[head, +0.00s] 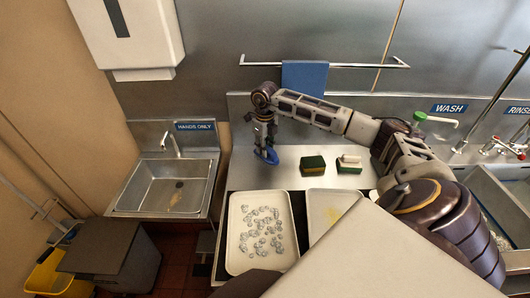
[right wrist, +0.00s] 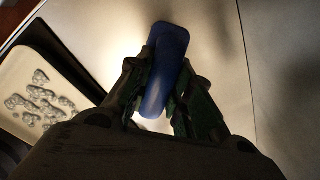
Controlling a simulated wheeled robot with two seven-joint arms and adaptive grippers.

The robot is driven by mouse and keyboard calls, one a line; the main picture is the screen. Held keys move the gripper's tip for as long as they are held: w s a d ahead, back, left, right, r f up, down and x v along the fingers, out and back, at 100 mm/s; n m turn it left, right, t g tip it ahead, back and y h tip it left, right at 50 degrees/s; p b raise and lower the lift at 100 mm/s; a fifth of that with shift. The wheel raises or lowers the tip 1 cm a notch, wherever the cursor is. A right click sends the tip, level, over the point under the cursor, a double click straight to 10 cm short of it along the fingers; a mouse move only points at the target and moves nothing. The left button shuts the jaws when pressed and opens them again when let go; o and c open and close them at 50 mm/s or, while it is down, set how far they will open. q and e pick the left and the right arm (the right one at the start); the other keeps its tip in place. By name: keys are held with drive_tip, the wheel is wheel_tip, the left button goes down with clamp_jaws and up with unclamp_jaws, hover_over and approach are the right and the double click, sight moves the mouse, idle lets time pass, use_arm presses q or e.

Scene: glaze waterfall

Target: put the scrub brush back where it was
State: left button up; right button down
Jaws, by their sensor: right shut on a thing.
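The scrub brush is a blue, elongated thing (head: 266,155) in the head view, held low over the steel counter at its left part. My right gripper (head: 266,145) points down and is shut on it. In the right wrist view the blue brush (right wrist: 166,65) sits between the two dark fingers of the gripper (right wrist: 160,95). Its lower part is hidden by the fingers. I cannot tell whether the brush touches the counter. My left gripper is not in view.
A white tray with grey bubbly patches (head: 234,262) and another tray (head: 313,230) lie in front. A hand sink (head: 140,200) is at left; a blue cloth (head: 304,75) hangs on the wall rail.

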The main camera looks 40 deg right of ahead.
wheel_tip(320, 180, down, 2)
drive_tip(key=shift+f, duration=0.1)
drive_tip(key=shift+w+d+f+p, duration=0.15)
drive_tip(key=shift+f+p, duration=0.1)
drive_tip(key=shift+p, duration=0.25)
drive_tip(key=shift+f, duration=0.1)
drive_tip(key=shift+f, duration=0.1)
drive_tip(key=c, duration=1.3)
unclamp_jaws()
drive_tip(key=shift+r+p, duration=2.65)
drive_tip(key=shift+r, duration=3.5)
